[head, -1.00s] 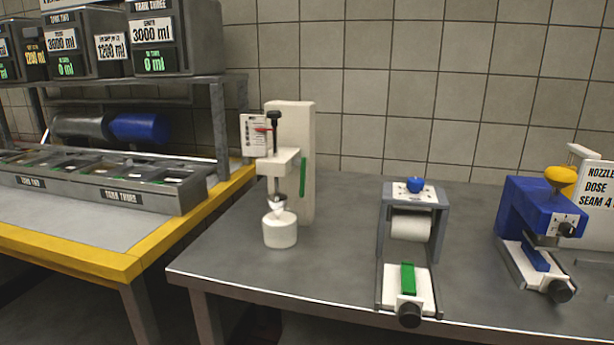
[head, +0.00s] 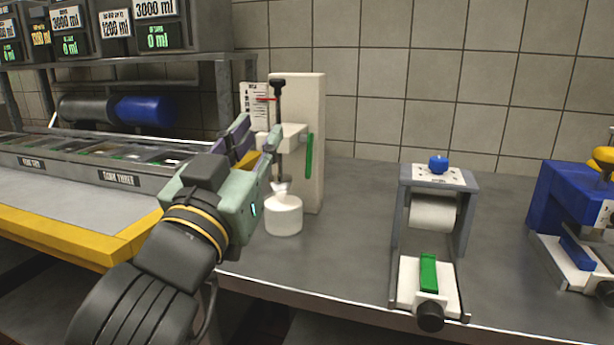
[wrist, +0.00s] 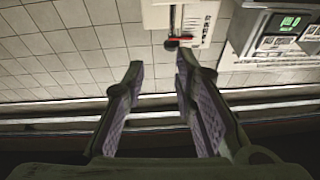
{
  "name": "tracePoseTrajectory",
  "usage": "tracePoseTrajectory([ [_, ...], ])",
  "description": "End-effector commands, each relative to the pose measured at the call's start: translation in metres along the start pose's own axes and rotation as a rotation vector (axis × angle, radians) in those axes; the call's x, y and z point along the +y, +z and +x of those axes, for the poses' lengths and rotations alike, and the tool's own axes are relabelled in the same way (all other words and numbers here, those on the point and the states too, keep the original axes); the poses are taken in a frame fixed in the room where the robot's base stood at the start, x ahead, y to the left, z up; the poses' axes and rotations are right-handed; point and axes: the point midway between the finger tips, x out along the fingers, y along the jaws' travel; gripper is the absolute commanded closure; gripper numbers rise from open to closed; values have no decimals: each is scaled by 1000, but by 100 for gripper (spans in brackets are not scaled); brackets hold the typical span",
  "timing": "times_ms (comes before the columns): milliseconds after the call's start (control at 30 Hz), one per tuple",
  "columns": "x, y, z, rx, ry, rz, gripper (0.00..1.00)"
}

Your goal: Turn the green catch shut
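Two green parts show in the head view, and I cannot tell which is the catch. The other is a green block (head: 428,272) lying on the white plate of the grey roller device (head: 468,205). My gripper (head: 256,138) is in front of and left of the white stand, apart from both green parts. In the wrist view its fingers (wrist: 158,75) are spread with nothing between them. Neither green part is clear in that view.
A white cup (head: 284,216) stands under the white stand's nozzle, close to my gripper. A blue device (head: 560,200) is at the right. The yellow-edged table (head: 85,245) holds a tray row at left. The grey bench between the stand and the roller device is clear.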

Motion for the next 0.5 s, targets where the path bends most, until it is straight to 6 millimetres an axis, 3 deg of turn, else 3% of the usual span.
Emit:
tracePoseTrajectory([
  [33, 11, 30, 2, -104, 22, -10, 74],
  [100, 22, 60, 2, -222, 42, -29, 74],
  [200, 30, 83, 1, -315, 55, -43, 74],
  [500, 32, 92, 32, -340, 58, -53, 74],
])
